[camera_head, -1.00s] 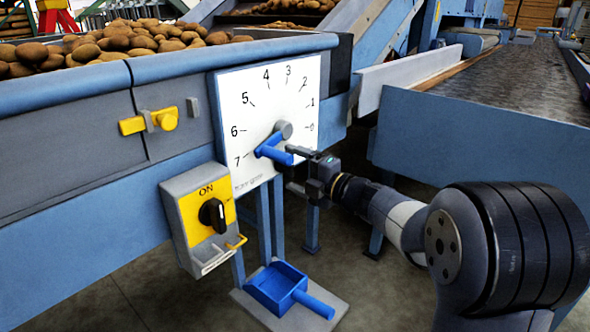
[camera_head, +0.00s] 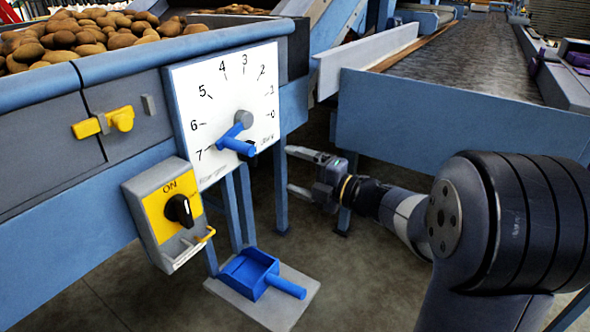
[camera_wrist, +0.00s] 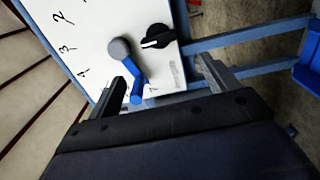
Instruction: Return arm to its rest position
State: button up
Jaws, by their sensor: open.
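My gripper (camera_head: 292,173) is open and empty, to the right of the white dial plate (camera_head: 262,75) in the head view. Its fingers point left and stand apart from the blue lever (camera_head: 235,146). The lever hangs from a grey hub (camera_head: 243,119) on the plate, and its arm points down-left toward the 7. In the wrist view the blue lever (camera_wrist: 136,92) shows beyond and between the open fingers, with the grey hub (camera_wrist: 120,48) above it. My arm reaches in from the right.
A blue scoop (camera_head: 250,270) rests on a grey base below. Potatoes (camera_head: 80,35) fill the hopper at top left. A blue conveyor side (camera_head: 440,120) stands behind my arm.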

jog(key=shift+a, duration=0.1)
jog(key=b+x, duration=0.2)
jog(key=x, duration=0.8)
jog(key=shift+w+a+m, duration=0.25)
jog(key=shift+w+m, duration=0.05)
jog(key=shift+d, duration=0.1)
